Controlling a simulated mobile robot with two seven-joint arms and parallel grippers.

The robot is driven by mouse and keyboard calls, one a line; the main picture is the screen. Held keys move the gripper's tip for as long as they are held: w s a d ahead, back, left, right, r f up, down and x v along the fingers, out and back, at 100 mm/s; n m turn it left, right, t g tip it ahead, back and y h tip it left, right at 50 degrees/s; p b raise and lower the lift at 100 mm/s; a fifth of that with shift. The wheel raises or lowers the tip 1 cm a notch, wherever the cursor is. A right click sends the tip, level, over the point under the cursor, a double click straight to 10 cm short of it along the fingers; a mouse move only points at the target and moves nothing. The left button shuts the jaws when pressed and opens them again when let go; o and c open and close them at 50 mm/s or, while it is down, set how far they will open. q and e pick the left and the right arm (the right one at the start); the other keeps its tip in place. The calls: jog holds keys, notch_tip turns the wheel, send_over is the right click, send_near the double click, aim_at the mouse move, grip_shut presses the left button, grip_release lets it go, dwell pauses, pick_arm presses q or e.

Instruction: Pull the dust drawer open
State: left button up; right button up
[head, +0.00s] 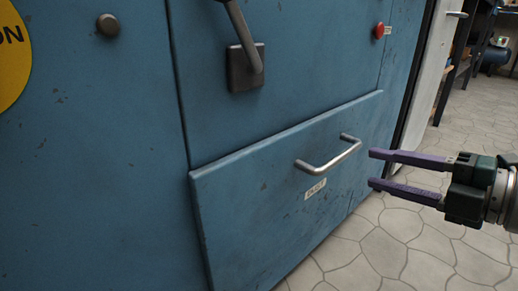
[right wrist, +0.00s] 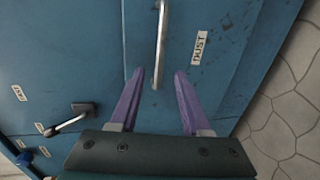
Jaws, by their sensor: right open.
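The dust drawer (head: 260,215) is a blue front panel low on a blue machine. It looks shut or nearly flush with the cabinet. Its silver bar handle (head: 330,158) runs across the upper part, above a small white label. In the right wrist view the handle (right wrist: 160,45) lies ahead of the fingertips, beside the DUST label (right wrist: 199,47). My right gripper (head: 372,169) comes in from the right, open and empty, its purple fingers pointing at the handle with a gap between. In the wrist view the fingers (right wrist: 159,72) straddle the line of the handle's near end. My left gripper is not in view.
A grey lever (head: 246,55) sticks out above the drawer, and a red button (head: 379,31) sits at upper right. A dark round knob (head: 108,25) is at upper left. Pale stone-tiled floor (head: 400,250) lies open at the right. Shelving stands far back right.

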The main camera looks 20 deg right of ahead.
aim_at(341, 160)
jog(key=b+x, duration=0.3)
jog(key=x, duration=0.4)
jog(key=shift+w, duration=0.1)
jog(key=shift+w+a+f+b, duration=0.1)
jog(key=shift+w+a+b, duration=0.2)
jog(key=shift+w, duration=0.25)
jog(key=c, duration=0.6)
grip_shut()
